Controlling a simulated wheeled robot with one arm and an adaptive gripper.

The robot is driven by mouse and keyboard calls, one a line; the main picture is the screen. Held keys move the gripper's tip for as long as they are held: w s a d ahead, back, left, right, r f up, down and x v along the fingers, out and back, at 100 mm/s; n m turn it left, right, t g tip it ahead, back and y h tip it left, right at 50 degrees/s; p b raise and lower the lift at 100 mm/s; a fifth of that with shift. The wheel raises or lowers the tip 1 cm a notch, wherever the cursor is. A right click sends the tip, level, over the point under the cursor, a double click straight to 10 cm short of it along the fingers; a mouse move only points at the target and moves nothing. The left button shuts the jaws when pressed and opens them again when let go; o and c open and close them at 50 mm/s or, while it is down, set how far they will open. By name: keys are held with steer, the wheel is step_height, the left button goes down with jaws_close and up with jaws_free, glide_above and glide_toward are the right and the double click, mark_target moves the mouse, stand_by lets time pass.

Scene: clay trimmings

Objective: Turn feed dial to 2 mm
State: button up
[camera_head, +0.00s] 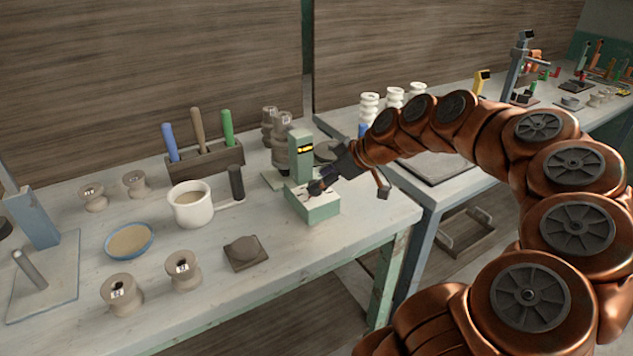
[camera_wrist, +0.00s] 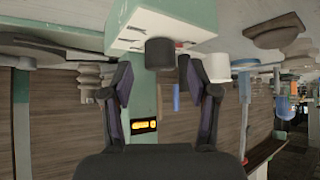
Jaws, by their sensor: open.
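A pale green machine (camera_head: 301,163) with a lit yellow display (camera_head: 306,149) stands near the right end of the left bench. It also shows upside down in the wrist view, with its light green base (camera_wrist: 196,17) at the top. A dark round dial (camera_wrist: 160,53) sticks out of the base's face, beside small marks too blurred to read. My gripper (camera_wrist: 159,72) is open and empty. Its two fingers stand to either side of the dial in the wrist view, with the dial just beyond the tips. In the head view my gripper (camera_head: 318,187) is above the base and hides the dial.
A white mug (camera_head: 189,212) with a dark-handled tool (camera_head: 237,183) beside it stands left of the machine. A dark clay piece (camera_head: 245,252) lies in front. Stacked clay spools (camera_head: 275,130) are close behind the machine. The bench front right of the clay piece is clear.

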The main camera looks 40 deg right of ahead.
steer(key=shift+x, duration=1.25)
steer(key=shift+c, duration=0.4)
jaws_close()
